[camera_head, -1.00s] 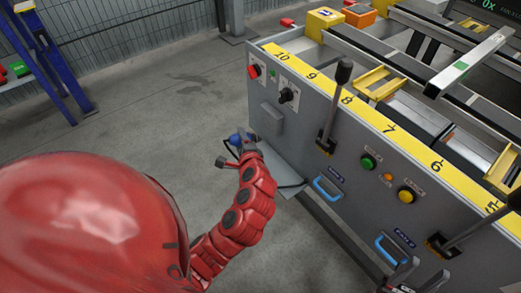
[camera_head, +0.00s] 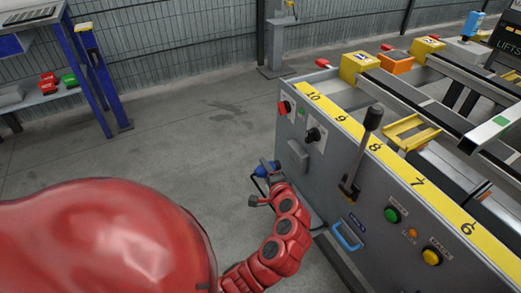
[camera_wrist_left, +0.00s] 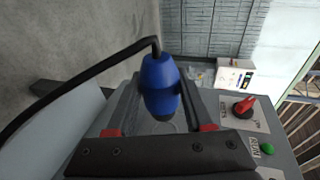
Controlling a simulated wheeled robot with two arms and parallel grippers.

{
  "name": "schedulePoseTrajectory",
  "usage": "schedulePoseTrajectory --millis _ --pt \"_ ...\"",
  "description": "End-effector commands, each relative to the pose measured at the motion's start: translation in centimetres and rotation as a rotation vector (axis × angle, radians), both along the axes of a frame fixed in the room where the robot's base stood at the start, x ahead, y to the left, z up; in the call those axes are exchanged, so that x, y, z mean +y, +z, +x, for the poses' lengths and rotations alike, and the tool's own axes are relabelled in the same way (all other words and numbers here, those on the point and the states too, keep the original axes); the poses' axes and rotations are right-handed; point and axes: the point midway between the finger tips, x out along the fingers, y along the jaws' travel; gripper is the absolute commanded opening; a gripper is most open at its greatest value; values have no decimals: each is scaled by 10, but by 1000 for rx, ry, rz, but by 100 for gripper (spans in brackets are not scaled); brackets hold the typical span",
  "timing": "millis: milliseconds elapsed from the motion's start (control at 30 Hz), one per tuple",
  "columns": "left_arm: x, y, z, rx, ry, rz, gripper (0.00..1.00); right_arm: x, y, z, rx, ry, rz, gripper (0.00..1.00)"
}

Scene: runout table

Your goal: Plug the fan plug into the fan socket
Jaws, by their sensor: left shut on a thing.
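The fan plug (camera_head: 266,169) is a blue, rounded body with a black cable. My left gripper (camera_head: 271,177) is shut on it, just left of the grey front panel (camera_head: 325,180) of the runout table. In the left wrist view the plug (camera_wrist_left: 160,86) sits between the two fingers of the gripper (camera_wrist_left: 159,104), and its cable bends away to the left. A small grey box (camera_head: 298,156) juts from the panel near the plug; I cannot tell whether it is the fan socket. My right gripper is out of view.
The panel carries a red knob (camera_head: 284,107), a black rotary knob (camera_head: 314,134), a tall black lever (camera_head: 361,150), a green button (camera_head: 391,215) and a blue handle (camera_head: 347,235). Open concrete floor (camera_head: 190,130) lies to the left. A blue-framed bench (camera_head: 85,75) stands farther off.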

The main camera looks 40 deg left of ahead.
Motion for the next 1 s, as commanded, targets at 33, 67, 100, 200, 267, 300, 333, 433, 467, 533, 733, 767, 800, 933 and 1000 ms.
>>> schedulePoseTrajectory --millis 33,67,100,200,267,300,333,433,467,533,733,767,800,933,1000 --pt "-3 0 6 -1 -2 1 0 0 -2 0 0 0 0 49" --pt "-4 0 8 -1 -2 1 0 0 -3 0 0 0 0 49" --pt "-6 -1 12 0 -1 1 0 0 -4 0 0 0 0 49" --pt "-8 -1 21 0 0 1 0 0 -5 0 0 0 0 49" --pt "-11 0 25 0 -1 1 0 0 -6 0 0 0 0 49" --pt "-12 0 28 -1 -1 1 0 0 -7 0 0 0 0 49" --pt "-12 0 29 -1 -1 1 0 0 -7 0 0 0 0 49" --pt "-14 0 33 0 0 1 0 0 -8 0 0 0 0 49" --pt "-14 0 34 0 0 1 0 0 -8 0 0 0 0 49" --pt "-15 0 35 1 0 1 0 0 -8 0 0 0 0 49" --pt "-15 0 35 1 0 1 0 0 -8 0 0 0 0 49" --pt "-15 0 35 1 0 1 0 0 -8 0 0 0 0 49" --pt "-15 0 35 1 0 1 0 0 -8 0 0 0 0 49" --pt "-15 0 35 1 1 1 0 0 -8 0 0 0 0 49" --pt "-15 0 35 1 1 1 0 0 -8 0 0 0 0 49"
